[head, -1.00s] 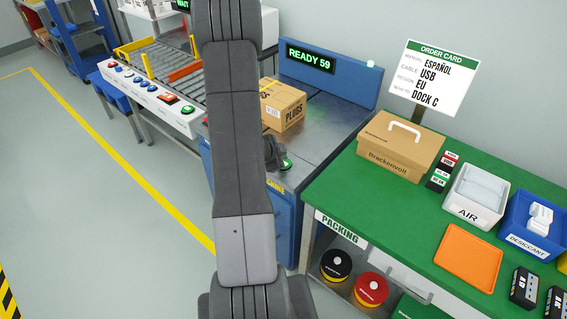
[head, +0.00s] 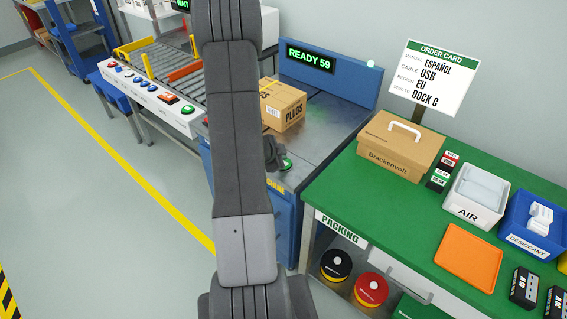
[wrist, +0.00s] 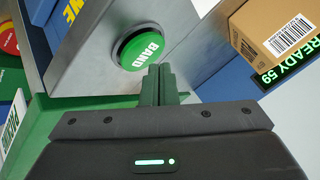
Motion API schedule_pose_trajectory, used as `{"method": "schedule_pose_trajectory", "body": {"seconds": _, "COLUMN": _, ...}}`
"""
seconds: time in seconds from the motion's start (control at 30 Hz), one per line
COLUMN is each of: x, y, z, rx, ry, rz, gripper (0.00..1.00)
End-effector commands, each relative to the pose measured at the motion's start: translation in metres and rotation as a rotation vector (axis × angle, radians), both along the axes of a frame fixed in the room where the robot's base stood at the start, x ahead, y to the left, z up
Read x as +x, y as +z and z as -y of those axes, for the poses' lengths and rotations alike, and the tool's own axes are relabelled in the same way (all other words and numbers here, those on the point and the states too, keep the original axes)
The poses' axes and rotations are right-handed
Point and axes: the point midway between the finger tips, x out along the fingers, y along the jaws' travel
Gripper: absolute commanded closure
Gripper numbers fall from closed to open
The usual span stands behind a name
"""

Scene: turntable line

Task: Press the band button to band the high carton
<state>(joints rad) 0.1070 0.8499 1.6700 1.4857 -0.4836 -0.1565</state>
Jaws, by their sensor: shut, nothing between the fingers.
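The green band button (wrist: 140,48), lettered BAND, is on the front corner of the banding machine; in the head view the button (head: 286,164) is partly hidden by my gripper. My gripper (wrist: 159,68) is shut and empty, its fingertips close to the button's lower edge; I cannot tell whether they touch it. In the head view my gripper (head: 274,152) is partly hidden behind my arm. A carton marked PLUGS (head: 285,107) rests on the machine's metal top and also shows in the wrist view (wrist: 265,22). The machine's display (head: 310,57) reads READY 59.
A roller conveyor (head: 165,65) lies to the left.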

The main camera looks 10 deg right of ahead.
Motion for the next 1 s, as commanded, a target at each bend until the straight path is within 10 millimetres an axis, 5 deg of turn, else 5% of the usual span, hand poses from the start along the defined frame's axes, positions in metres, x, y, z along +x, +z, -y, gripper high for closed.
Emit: {"method": "schedule_pose_trajectory", "body": {"seconds": 1.0, "x": 0.0, "y": -0.0125, "z": -0.0002, "rx": 0.0, "ry": 0.0, "rz": 0.0, "gripper": 1.0}}
